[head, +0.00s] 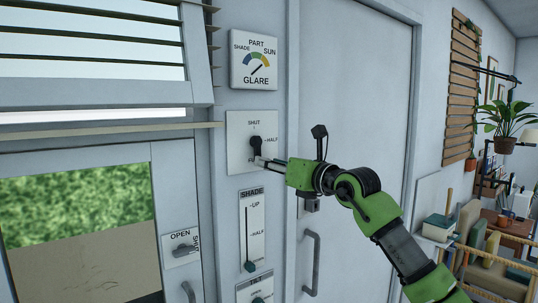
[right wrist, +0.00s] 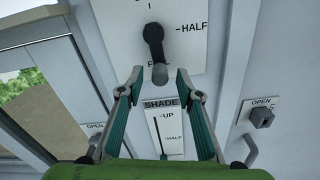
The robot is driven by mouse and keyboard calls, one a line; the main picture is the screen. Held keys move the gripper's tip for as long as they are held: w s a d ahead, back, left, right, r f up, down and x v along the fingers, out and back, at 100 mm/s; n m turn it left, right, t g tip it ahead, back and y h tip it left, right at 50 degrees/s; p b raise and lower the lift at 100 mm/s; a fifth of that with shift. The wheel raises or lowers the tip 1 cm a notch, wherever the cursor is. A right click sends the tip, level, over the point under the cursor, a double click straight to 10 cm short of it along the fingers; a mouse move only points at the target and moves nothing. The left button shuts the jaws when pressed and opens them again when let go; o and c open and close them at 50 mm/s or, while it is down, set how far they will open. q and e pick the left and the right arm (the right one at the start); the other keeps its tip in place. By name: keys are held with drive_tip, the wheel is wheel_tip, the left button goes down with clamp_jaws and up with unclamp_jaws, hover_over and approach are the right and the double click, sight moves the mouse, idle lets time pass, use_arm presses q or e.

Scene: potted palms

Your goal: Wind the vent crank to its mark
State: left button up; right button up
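The vent crank (head: 256,146) is a black handle on a white plate (head: 236,158) marked SHUT at the top and HALF at the right. In the right wrist view the crank (right wrist: 154,42) hangs down across a third label at the bottom, which it partly covers. Its grey knob (right wrist: 159,74) sticks out toward the camera. My right gripper (head: 259,163) is at the crank from the right. In the right wrist view its fingers (right wrist: 159,73) are open on either side of the knob, with gaps on both sides. My left gripper is not in view.
A GLARE dial (head: 254,58) is above the crank plate. A SHADE slider (head: 252,230) is below, its knob low. An OPEN/SHUT latch plate (head: 182,249) is at left. A closed door (head: 355,90) with a handle (head: 311,263) is at right. Slatted blinds hang upper left.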

drive_tip(key=shift+w+a, duration=0.4)
drive_tip(key=shift+w, duration=0.15)
clamp_jaws()
drive_tip(key=shift+d, duration=0.15)
